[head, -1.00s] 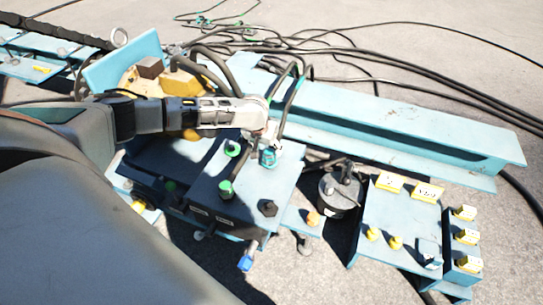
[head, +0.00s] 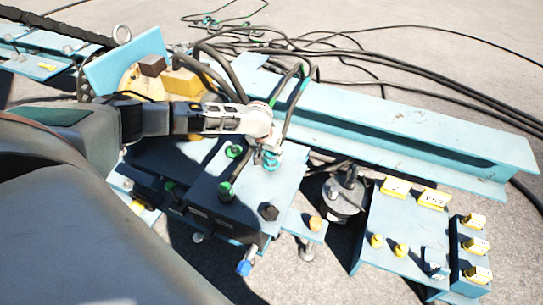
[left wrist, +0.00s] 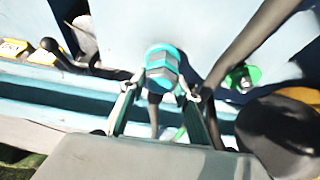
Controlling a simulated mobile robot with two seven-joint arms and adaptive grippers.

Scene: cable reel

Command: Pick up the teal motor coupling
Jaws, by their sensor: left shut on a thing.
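The teal motor coupling (head: 268,162) shows at the tip of my left gripper (head: 271,148) in the head view, just above the blue box top. The fingers partly hide it. In the left wrist view the teal coupling (left wrist: 162,68) is between the two fingertips of my left gripper (left wrist: 161,88), which is shut on it. I cannot tell whether it still touches the box. My right gripper is not in view.
Other green-collared plugs (head: 226,189) stand on the blue box (head: 250,195). Dark cables (head: 290,105) arch close behind the gripper. A long blue beam (head: 400,128) lies behind. A dark round unit (head: 343,197) and a panel with yellow labels (head: 405,220) are to the right.

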